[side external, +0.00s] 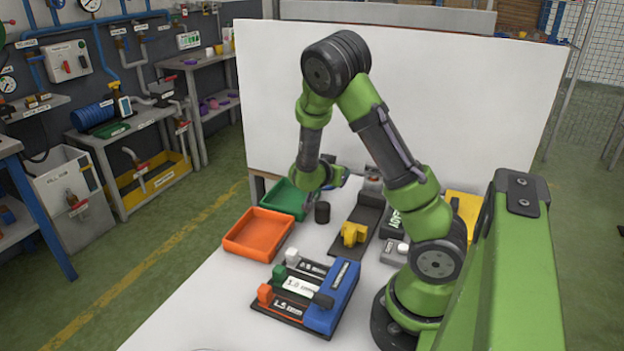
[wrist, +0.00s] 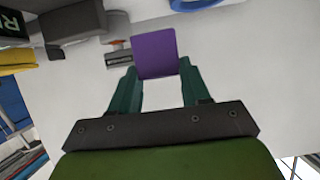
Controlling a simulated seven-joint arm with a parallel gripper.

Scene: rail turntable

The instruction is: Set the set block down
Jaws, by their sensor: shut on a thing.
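A purple block (wrist: 155,53) is between the teal fingers of my gripper (wrist: 157,70) in the wrist view. The fingers are shut on its two sides, and it hides part of the pale tabletop behind it. In the side view my gripper (side external: 333,180) is low over the far part of the table, near the green tray (side external: 284,199) and the black cylinder (side external: 322,212). The block is too small and covered there to make out clearly. I cannot tell whether it touches the table.
An orange tray (side external: 257,235) stands in front of the green one. A yellow part (side external: 354,233) sits on a dark rail (side external: 372,216). A labelled rack with a blue block (side external: 334,290) is at the front. A white panel (side external: 440,100) stands behind the table.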

